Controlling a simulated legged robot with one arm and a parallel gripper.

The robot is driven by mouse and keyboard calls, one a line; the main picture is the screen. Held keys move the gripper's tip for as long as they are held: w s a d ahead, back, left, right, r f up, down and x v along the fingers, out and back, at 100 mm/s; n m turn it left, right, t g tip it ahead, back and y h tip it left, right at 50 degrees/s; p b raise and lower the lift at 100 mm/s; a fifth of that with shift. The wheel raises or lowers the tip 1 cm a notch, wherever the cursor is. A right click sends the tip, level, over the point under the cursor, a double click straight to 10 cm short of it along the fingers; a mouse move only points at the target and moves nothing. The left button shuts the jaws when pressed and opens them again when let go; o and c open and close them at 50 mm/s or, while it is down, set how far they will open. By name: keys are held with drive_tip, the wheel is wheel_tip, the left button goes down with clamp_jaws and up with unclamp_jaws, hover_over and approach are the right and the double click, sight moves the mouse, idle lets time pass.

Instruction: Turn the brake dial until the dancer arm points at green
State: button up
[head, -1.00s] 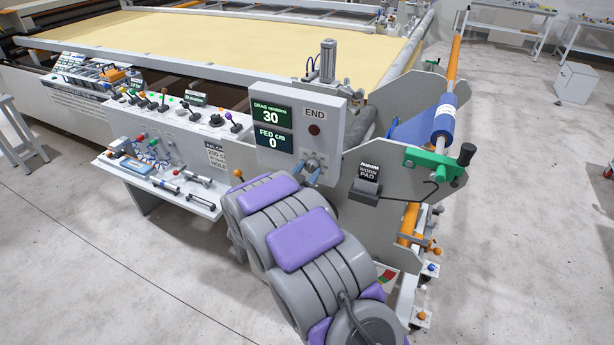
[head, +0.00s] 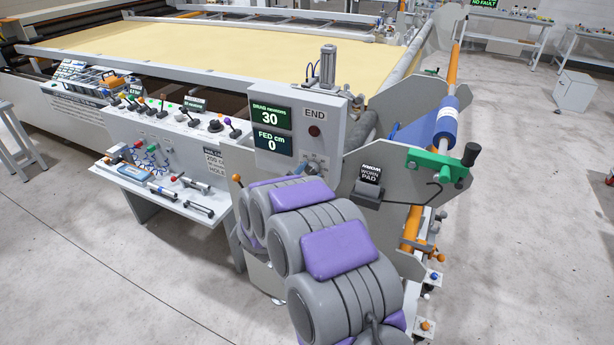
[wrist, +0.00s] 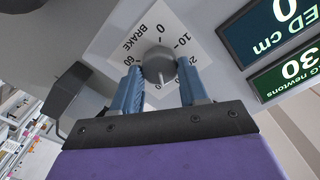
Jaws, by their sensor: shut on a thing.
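The brake dial is a grey knob (wrist: 158,64) on a white plate (wrist: 139,38) marked BRAKE, with numbers around it, in the wrist view. A pale line shows at the knob's lower edge. My gripper (wrist: 159,78) is shut on the knob, one blue finger on each side.
The display box (head: 338,118) reads DRAG 30 newtons and FED 0 cm. A WORN PAD holder (head: 367,190) and a green bracket with a black knob (head: 440,163) stand to the right. A tool shelf (head: 165,187) is at left.

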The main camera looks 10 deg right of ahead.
drive_tip(key=shift+r, duration=0.1)
drive_tip(key=o, duration=1.1)
drive_tip(key=shift+c, duration=0.2)
drive_tip(key=p+v, duration=0.2)
drive_tip(key=v, duration=1.5)
drive_tip(key=shift+a, duration=0.2)
